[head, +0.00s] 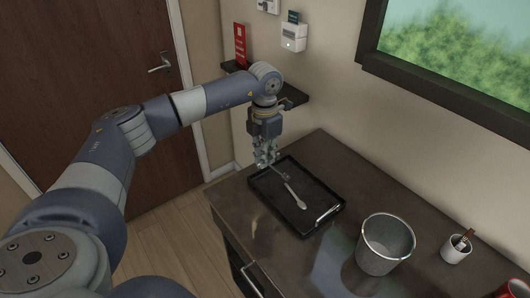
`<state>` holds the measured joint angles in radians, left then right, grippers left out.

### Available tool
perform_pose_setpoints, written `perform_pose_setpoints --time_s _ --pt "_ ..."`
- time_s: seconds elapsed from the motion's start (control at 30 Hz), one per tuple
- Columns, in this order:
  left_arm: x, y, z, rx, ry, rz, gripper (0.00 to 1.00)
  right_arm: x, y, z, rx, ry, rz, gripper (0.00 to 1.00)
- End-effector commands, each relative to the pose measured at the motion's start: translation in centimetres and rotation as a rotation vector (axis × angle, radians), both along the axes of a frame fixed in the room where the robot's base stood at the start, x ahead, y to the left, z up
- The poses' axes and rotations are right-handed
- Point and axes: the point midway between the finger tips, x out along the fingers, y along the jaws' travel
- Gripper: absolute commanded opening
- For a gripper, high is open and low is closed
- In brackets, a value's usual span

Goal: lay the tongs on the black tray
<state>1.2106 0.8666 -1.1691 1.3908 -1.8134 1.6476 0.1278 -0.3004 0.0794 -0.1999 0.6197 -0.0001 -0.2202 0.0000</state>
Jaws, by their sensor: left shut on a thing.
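The black tray (261,183) lies on the dark vanity top near its far left corner, with a bright handle at its right end. The silver tongs (295,196) show inside the tray's outline, slanting down to the right from my left gripper (266,163). My left gripper points down over the tray's far left part and is shut on the upper end of the tongs. The fingers hide that end. I cannot tell whether the lower end touches the tray floor. My right gripper is not in view.
A metal ice bucket (384,246) stands right of the tray. A small cup (456,249) with sticks is farther right, and a red object (513,289) is at the lower right corner. A wall shelf (295,96) is behind my left wrist. The counter beyond the tray is clear.

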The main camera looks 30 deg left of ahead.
Motion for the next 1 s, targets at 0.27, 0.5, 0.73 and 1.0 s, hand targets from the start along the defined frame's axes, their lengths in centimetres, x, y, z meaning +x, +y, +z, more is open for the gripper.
perform_pose_setpoints --time_s 0.27,0.5,0.73,1.0 --pt "0.0 0.0 -0.2 0.000 -0.001 0.000 0.16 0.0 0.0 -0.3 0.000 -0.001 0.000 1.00" --pt "0.0 0.0 -0.2 0.000 -0.001 0.000 0.30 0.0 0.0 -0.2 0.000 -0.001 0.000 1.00" --pt "0.0 0.0 0.2 0.000 -0.001 0.000 0.30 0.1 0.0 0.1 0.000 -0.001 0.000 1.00" --pt "0.2 -0.1 4.5 -0.002 -0.008 -0.001 0.30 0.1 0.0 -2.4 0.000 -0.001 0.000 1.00"
